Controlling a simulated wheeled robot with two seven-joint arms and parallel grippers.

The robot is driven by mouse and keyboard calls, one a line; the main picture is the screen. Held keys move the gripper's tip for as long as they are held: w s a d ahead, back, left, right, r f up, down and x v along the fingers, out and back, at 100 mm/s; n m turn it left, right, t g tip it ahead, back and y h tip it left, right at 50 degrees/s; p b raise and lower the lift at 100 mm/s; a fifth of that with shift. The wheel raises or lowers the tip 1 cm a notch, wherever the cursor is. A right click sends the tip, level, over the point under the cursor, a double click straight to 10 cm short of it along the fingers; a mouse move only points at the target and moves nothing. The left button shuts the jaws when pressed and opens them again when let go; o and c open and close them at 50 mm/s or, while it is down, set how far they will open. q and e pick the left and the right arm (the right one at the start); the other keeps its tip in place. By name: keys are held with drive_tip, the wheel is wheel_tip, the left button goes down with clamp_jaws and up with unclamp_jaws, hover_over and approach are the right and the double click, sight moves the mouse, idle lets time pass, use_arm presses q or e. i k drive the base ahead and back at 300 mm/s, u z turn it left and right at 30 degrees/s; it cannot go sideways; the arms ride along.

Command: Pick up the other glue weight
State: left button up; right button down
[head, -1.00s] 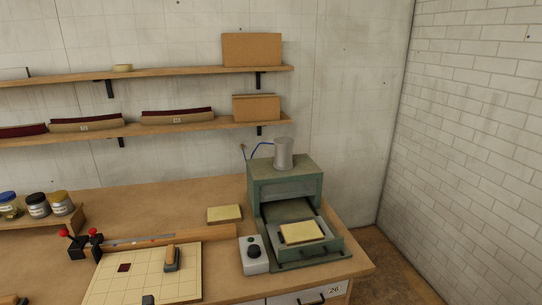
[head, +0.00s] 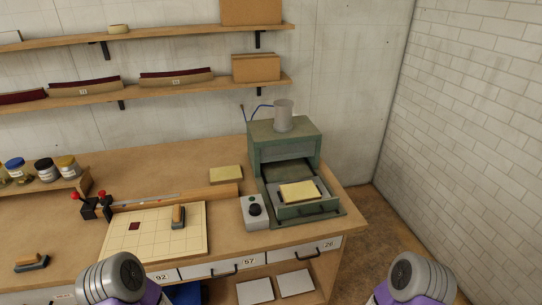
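Two small blocks with a wooden handle on a dark base look like the glue weights; neither carries a readable label. One weight (head: 178,217) stands upright on the cream gridded board (head: 155,240). The other weight (head: 32,262) rests on the bare bench at the far left. Both stand free of any gripper. Only grey and purple rounded parts of my two arms show at the bottom edge; neither gripper's fingers are in view.
A green press (head: 284,140) stands at the bench's right end, with a yellow pad (head: 299,192) on its tray. A control box (head: 254,212) stands beside it. Another yellow pad (head: 226,173) lies behind. Jars (head: 44,170) stand at left. Drawers (head: 207,269) front the bench.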

sight(29, 262)
drive_tip(key=u, duration=3.35)
drive_tip(key=i, duration=2.4)
drive_tip(key=z, duration=3.4)
